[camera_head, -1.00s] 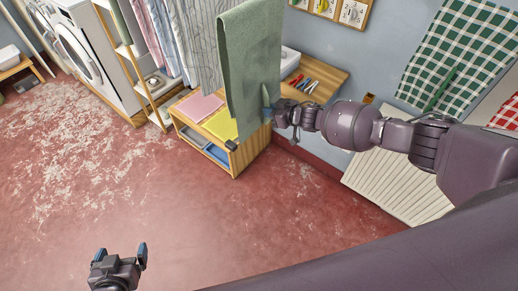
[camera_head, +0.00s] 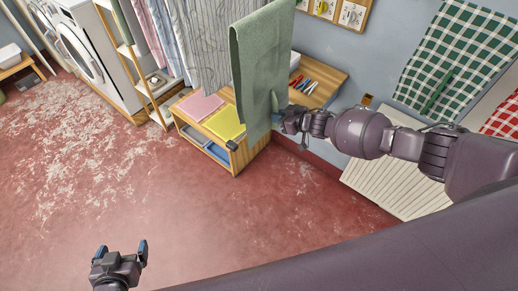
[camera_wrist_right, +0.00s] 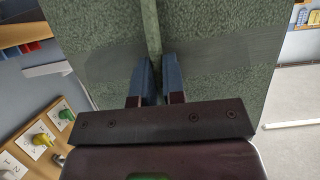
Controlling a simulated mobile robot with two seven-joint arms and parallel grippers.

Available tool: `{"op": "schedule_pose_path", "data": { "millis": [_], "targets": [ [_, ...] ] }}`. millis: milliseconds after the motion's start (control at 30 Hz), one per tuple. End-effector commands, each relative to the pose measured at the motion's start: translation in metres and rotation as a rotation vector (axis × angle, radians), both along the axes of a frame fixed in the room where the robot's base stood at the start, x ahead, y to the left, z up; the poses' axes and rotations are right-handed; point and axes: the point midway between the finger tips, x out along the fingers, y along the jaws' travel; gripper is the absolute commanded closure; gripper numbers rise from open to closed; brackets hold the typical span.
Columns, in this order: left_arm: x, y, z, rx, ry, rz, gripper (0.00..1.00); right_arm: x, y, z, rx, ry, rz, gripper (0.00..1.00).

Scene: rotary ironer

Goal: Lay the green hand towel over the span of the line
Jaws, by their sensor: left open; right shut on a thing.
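The green hand towel (camera_head: 262,62) hangs as a long sheet in the upper middle of the head view, with a folded upper edge. My right gripper (camera_head: 283,119) is at its lower right edge. In the right wrist view the towel (camera_wrist_right: 215,60) fills the space ahead, and a ridge of its cloth runs between the two fingers of the right gripper (camera_wrist_right: 156,62), which are shut on it. My left gripper (camera_head: 122,250) is open and empty over the floor at the lower left. I cannot make out the line itself; the towel's top reaches near the frame edge.
Striped garments (camera_head: 205,40) hang just left of the towel. A wooden unit (camera_head: 240,160) with pink and yellow cloths stands below and behind it. Checked cloths (camera_head: 465,55) hang at the right near a white slatted panel (camera_head: 385,180). The red floor (camera_head: 130,200) is open.

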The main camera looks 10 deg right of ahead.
Motion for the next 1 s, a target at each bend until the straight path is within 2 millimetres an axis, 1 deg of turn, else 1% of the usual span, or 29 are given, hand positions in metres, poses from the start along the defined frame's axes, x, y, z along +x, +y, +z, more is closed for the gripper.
{"op": "schedule_pose_path", "data": {
  "millis": [33,200,600,1000],
  "targets": [
    [0.001,0.0,0.004,0.0,-0.002,0.0,0.06,-0.003,-0.002,0.002,0.001,0.001,0.0,1.0],
    [0.003,-0.001,0.012,0.0,-0.006,-0.002,0.06,-0.012,-0.009,0.001,0.0,0.001,0.0,1.0],
    [0.003,-0.001,0.024,0.0,-0.003,-0.002,0.06,-0.031,-0.024,0.001,0.001,0.001,-0.001,1.0],
    [-0.002,0.0,0.022,0.0,0.007,0.001,0.06,-0.034,-0.026,0.0,0.001,-0.001,0.0,1.0]
  ]
}}
